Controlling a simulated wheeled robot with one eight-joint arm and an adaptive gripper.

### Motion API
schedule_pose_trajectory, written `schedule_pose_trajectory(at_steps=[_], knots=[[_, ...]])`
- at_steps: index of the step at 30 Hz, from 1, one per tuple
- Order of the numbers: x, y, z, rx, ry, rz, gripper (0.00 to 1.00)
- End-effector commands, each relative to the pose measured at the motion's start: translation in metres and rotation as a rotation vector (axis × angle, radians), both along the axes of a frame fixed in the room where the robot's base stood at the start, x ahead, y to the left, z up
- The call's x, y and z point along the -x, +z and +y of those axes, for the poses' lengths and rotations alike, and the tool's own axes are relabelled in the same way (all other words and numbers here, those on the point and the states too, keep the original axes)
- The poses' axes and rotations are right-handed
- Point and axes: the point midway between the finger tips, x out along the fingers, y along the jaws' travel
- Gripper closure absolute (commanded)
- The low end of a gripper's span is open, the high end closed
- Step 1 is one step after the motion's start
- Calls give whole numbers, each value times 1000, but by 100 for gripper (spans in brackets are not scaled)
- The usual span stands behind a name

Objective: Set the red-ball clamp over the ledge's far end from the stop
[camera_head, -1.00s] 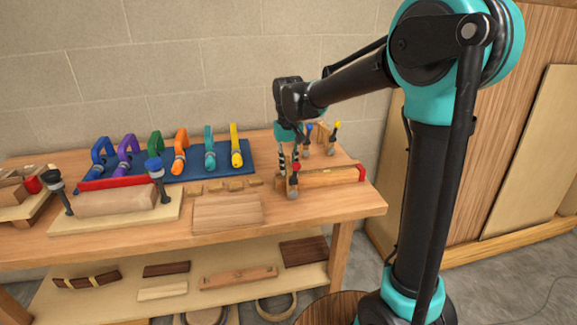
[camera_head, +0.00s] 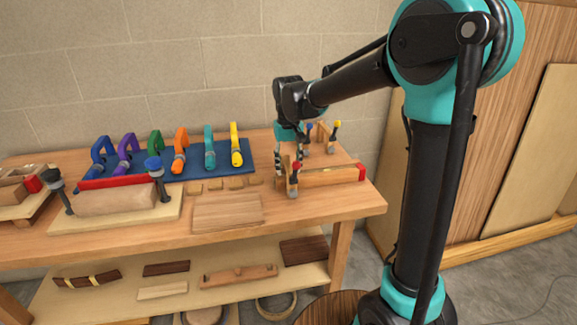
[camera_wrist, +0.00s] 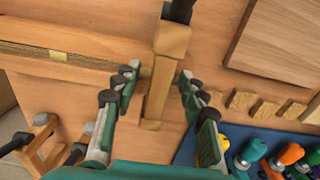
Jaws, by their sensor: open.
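The red-ball clamp (camera_head: 293,184) stands at the left end of the ledge (camera_head: 328,177), the end away from the red stop (camera_head: 362,172). Its wooden bar (camera_wrist: 157,88) lies across the ledge's end (camera_wrist: 90,62) in the wrist view, with a dark handle at the top. My gripper (camera_head: 288,160) is above and behind the clamp. In the wrist view my gripper (camera_wrist: 158,74) is open, one finger on each side of the bar, with gaps visible. The contact between clamp jaws and ledge is hidden.
Blue-ball (camera_head: 307,138) and yellow-ball (camera_head: 334,136) clamps stand behind the ledge. A wooden board (camera_head: 227,213) and small blocks lie to the left. Several coloured clamps rest on a blue mat (camera_head: 250,167). The bench front right of the board is clear.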

Motion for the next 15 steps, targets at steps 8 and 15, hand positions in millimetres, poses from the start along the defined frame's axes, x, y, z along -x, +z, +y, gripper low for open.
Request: schedule_pose_trajectory(at_steps=[8,15], knots=[[0,31,0,0,0,0,58],[0,81,0,0,0,0,58]])
